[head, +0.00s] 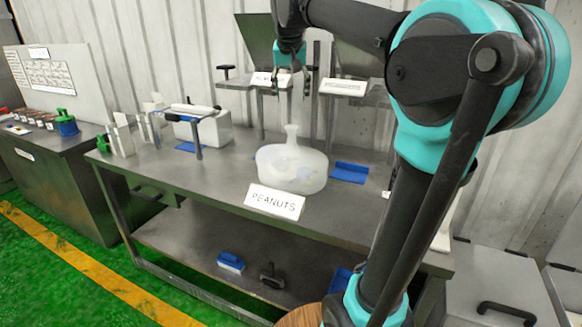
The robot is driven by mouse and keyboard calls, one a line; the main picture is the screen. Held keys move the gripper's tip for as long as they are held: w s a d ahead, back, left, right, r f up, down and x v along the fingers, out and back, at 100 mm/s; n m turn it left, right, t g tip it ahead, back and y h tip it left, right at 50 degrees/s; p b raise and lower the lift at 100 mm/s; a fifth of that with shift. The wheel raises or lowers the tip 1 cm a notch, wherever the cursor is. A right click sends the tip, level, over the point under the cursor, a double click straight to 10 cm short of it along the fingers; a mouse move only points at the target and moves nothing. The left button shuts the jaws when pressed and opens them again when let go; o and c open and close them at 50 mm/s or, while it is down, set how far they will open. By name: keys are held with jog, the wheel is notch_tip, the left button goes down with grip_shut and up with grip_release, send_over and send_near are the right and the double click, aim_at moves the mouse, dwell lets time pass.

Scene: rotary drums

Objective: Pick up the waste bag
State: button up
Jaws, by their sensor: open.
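The waste bag looks to be the whitish, translucent bag (291,167) with a narrow upright neck, standing on the metal table (222,187). My gripper (292,88) hangs above the bag's neck, pointing down, with its fingers apart and nothing between them. There seems to be a gap between the fingertips and the top of the neck, though the depth is hard to judge. The bag is fully in view.
A white "PEANUTS" sign (275,201) is in front of the bag. A blue tray (349,172) lies to its right. Metal stands with signs (343,87) rise behind. A white box (205,130) is to the left. My arm hides the table's right part.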

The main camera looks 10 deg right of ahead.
send_over(292, 134)
jog(key=f, duration=0.9)
jog(key=shift+a+f, duration=0.2)
jog(key=shift+f, duration=0.2)
jog(key=shift+s+x, duration=0.15)
jog(key=shift+x, duration=1.45)
jog(key=shift+s+x, duration=0.15)
jog(key=shift+x, duration=1.45)
jog(key=shift+d, duration=0.1)
jog(key=shift+c, duration=0.3)
grip_shut()
